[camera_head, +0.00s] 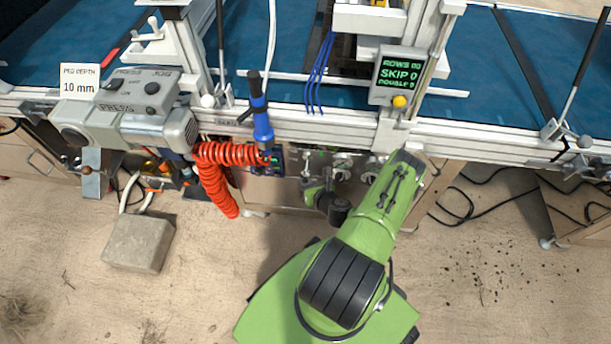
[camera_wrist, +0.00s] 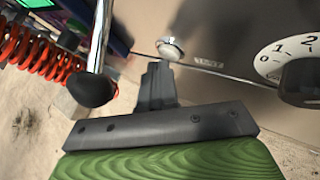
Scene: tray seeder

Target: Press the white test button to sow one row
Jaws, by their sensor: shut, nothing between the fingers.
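The white test button (camera_wrist: 171,48) is a small pale round cap in a metal collar on a grey-brown panel, top centre of the wrist view. A small label that seems to read TEST (camera_wrist: 208,62) is to its right. My gripper (camera_wrist: 158,72) is shut and empty, its dark fingertips just below the button in the picture. I cannot tell whether they touch it. In the head view my green arm reaches under the bench rail; I cannot make out the button or fingertips there. The display (camera_head: 401,70) reads ROWS 00, SKIP 0, DOUBLE 0.
A lever with a black knob (camera_wrist: 92,89) stands close left of my fingers. A numbered black dial (camera_wrist: 303,80) is on the right. A red coiled hose (camera_head: 217,180) hangs left of the panel. A stone block (camera_head: 139,242) lies on the floor.

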